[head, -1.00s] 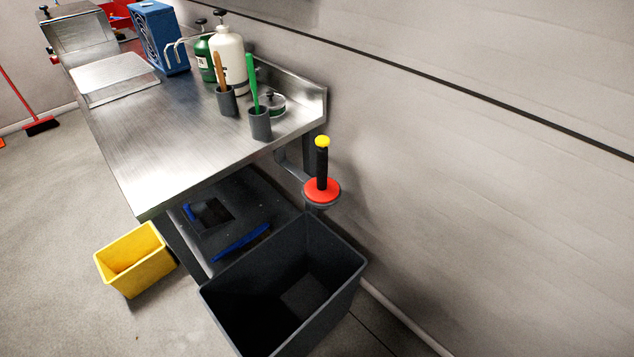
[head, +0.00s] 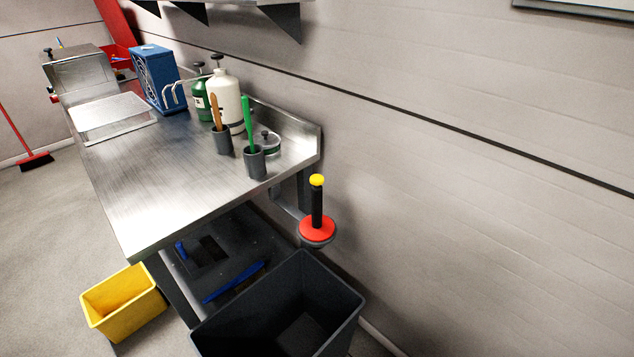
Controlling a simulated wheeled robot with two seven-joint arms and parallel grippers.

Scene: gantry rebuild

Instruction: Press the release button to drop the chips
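A black handle with a yellow top (head: 317,181) stands upright on a red disc (head: 317,229), beside the right end of the steel table and above the dark bin. I cannot tell whether the yellow top is the release button. I see no chips that I can make out. Neither of my grippers shows in the head view.
The steel table (head: 150,190) holds a blue box (head: 158,80), a white pump bottle (head: 228,100) and grey cups with tools. A dark grey bin (head: 345,300) and a yellow bin (head: 125,303) stand on the floor. Open floor (head: 40,240) lies left.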

